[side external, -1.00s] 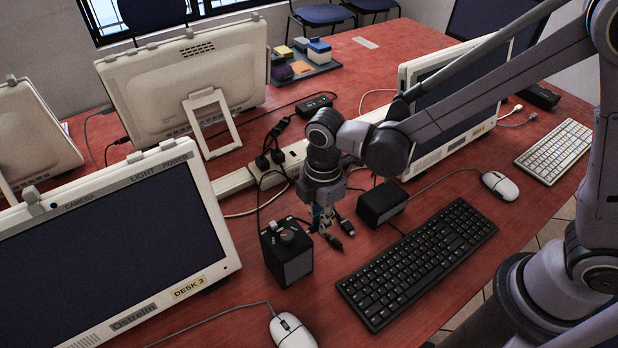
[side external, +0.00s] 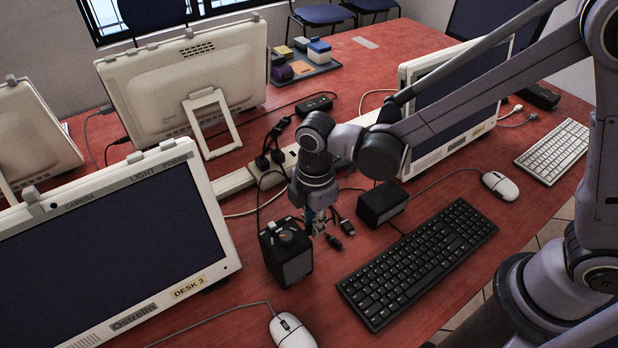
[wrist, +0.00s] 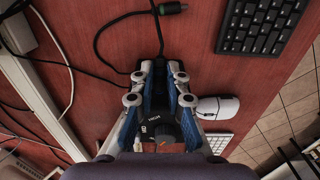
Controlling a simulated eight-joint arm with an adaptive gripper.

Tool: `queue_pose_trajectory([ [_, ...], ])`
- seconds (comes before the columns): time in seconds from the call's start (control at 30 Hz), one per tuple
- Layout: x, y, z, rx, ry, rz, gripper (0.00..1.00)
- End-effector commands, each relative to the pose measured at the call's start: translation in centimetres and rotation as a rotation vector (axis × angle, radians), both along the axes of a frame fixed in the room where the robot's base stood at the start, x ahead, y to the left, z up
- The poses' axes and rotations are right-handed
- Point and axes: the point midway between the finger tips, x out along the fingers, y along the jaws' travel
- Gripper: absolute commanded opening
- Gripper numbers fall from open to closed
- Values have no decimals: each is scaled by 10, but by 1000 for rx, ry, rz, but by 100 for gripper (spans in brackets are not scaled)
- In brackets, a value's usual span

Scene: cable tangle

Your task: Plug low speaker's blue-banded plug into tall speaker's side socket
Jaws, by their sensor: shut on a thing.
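The tall speaker (side external: 285,258) is a black box with a knob on top, standing upright on the red desk. Its top and knob (wrist: 155,120) show between my fingers in the wrist view. The low speaker (side external: 382,203) is a smaller black box to its right. My gripper (side external: 319,226) points down close beside the tall speaker's right side. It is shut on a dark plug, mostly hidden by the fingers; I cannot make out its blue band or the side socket. A loose black plug (side external: 334,242) lies just right of the gripper; it also shows in the wrist view (wrist: 172,8).
A second cable end (side external: 348,228) lies near the loose plug. A black keyboard (side external: 420,262) is to the right and a white mouse (side external: 291,332) in front. A white power strip (side external: 272,172) with black plugs is behind. Thin cables cross the desk around the gripper.

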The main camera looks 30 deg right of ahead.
Motion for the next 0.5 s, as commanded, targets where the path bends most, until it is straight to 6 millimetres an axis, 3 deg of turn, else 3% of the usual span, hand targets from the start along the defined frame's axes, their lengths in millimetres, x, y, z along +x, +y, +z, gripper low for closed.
queue_pose_trajectory([
  [0.5, 0, 11, 0, 5, 0, 2, 0],
])
